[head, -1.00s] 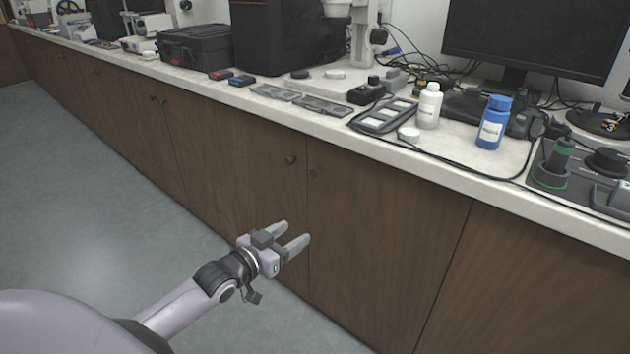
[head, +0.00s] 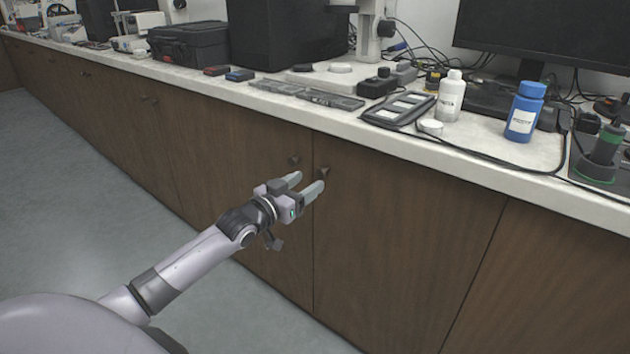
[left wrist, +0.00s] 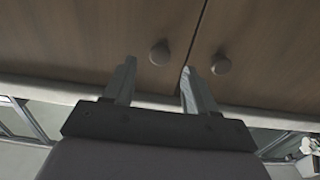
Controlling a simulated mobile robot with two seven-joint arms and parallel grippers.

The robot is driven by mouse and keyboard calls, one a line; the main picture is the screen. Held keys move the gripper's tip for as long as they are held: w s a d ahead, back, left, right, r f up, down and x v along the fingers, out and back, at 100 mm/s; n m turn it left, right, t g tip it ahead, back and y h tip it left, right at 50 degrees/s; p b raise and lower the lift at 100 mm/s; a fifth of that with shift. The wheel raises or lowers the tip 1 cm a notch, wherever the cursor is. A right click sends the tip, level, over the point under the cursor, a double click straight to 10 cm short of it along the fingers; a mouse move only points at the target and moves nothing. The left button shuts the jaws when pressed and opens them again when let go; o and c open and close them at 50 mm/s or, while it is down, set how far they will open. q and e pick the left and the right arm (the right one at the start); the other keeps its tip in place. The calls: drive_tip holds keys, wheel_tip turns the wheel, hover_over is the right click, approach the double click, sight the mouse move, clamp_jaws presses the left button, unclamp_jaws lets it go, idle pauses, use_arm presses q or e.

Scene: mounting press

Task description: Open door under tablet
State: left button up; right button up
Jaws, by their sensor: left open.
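A flat, dark tablet-like device (head: 398,109) with light panels lies on the counter. Below it is a brown wooden cabinet door (head: 400,235), closed, with a small round dark knob (head: 324,172) at its upper left corner. The neighbouring door on the left, also closed, has its own knob (head: 295,160). My left gripper (head: 309,181) is open and empty, just in front of and slightly below the two knobs. In the left wrist view one knob (left wrist: 160,53) shows between and beyond the fingertips, and the other knob (left wrist: 221,65) is outside the right finger. Neither looks gripped. My right gripper is not in view.
The light counter (head: 480,160) overhangs above the doors. On it stand a white bottle (head: 451,98), a blue bottle (head: 523,113), a black case (head: 188,43) and a monitor (head: 535,28), with loose cables. Open grey floor (head: 90,190) lies to the left.

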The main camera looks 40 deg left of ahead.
sight(319, 175)
use_arm(q)
drive_tip(key=shift+w+d+b, duration=0.15)
drive_tip(key=shift+w+b, duration=0.4)
drive_tip(key=shift+w, duration=1.5)
clamp_jaws()
